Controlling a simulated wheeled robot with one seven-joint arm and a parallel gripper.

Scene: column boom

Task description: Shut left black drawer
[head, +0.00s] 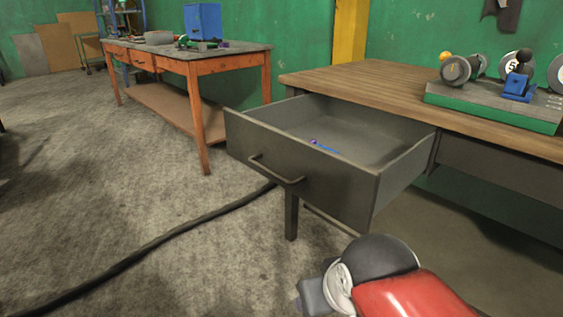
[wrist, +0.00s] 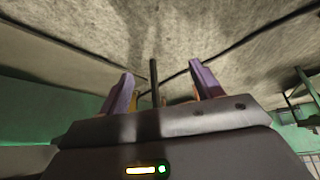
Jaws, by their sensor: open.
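The left black drawer (head: 310,185) juts far out from the wood-topped desk (head: 365,85) in the head view. Its bar handle (head: 275,170) is on the front panel. A small blue and purple item (head: 322,146) lies inside it. My red and grey arm shows at the bottom of the head view, in front of and below the drawer. In the wrist view my gripper (wrist: 162,86) has its two purple fingers spread apart with nothing held between them. The drawer is not clearly recognisable in the wrist view.
An orange workbench (head: 190,62) with a blue box (head: 202,21) stands at the back left. A dark cable (head: 150,247) runs along the floor. The desk carries a green-edged block with round gauges (head: 490,95). The floor at the left is largely clear.

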